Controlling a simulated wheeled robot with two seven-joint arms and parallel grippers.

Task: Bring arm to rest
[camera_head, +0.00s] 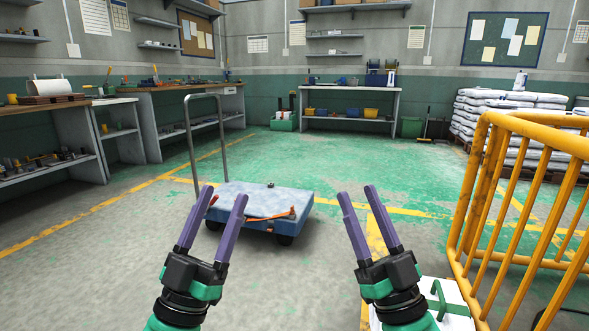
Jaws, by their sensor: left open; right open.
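My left gripper (219,196) is in the lower left-middle of the head view, pointing up and forward. Its two purple fingers are apart with nothing between them. My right gripper (356,200) is in the lower right-middle, also pointing up and forward. Its purple fingers are apart and empty. Green and black wrist parts of both arms show below the fingers. The two grippers are well apart from each other. The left gripper's fingers overlap the near left part of a blue cart in the picture.
The blue cart (262,201) with a grey handle stands ahead on the floor, an orange-handled item on it. A yellow railing (470,200) is at right, a white box with green handle (452,306) beside it. Workbenches (95,107) line the left.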

